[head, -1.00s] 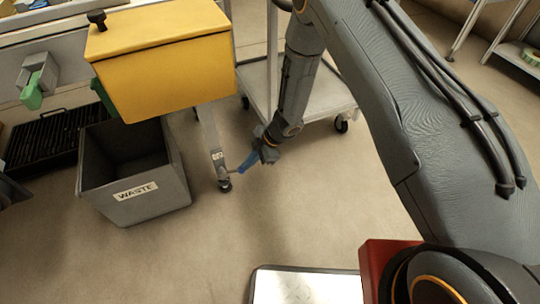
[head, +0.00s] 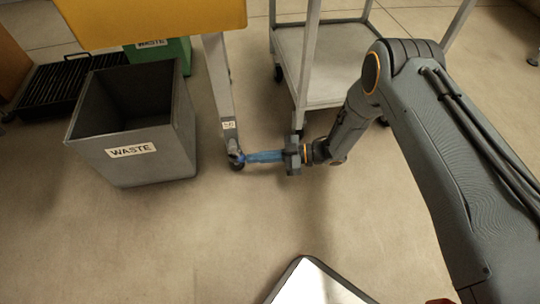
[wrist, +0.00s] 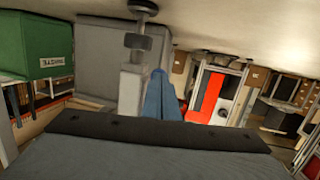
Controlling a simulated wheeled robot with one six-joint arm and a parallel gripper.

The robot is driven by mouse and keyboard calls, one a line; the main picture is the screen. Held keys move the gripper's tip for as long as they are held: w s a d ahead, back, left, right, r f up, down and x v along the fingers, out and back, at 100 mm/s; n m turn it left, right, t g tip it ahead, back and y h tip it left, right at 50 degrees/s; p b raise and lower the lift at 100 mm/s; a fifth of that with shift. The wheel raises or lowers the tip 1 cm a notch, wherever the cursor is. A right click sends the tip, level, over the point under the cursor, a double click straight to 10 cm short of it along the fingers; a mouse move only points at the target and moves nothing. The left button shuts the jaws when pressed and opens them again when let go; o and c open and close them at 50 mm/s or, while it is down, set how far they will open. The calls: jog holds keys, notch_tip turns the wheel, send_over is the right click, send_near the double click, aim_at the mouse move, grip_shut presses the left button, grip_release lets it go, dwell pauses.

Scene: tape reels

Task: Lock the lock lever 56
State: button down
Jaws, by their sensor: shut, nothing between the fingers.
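The caster (head: 238,165) stands on the floor at the foot of a grey leg (head: 218,80) with a small number plate (head: 228,125), too small to read surely. A small grey piece just above the wheel looks like the lock lever (head: 234,154). My gripper (head: 247,157) has blue fingers, shut and empty, pointing left at the caster with the tips close to or touching the lever; I cannot tell which. In the wrist view, upside down, the blue fingers (wrist: 159,75) point towards the leg, right of a grey block below the caster wheel (wrist: 143,6).
A grey cart (head: 325,85) is at the back right. The floor in front is clear except for a light panel (head: 315,285).

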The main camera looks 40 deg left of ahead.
jog(key=shift+s+a+f, duration=0.75)
jog(key=shift+f, duration=0.1)
jog(key=shift+s+a, duration=0.15)
jog(key=shift+s, duration=0.05)
jog(key=shift+w+b, duration=0.1)
jog(key=shift+b, duration=0.2)
jog(key=w+d+f, duration=0.1)
jog(key=w+d, duration=0.2)
jog(key=w+d+f+p, duration=0.1)
jog(key=w+d, duration=0.1)
jog(key=d, duration=0.2)
jog(key=w+d+f+p, duration=0.1)
jog(key=w+d, duration=0.2)
jog(key=d, duration=0.1)
jog(key=shift+w, duration=0.3)
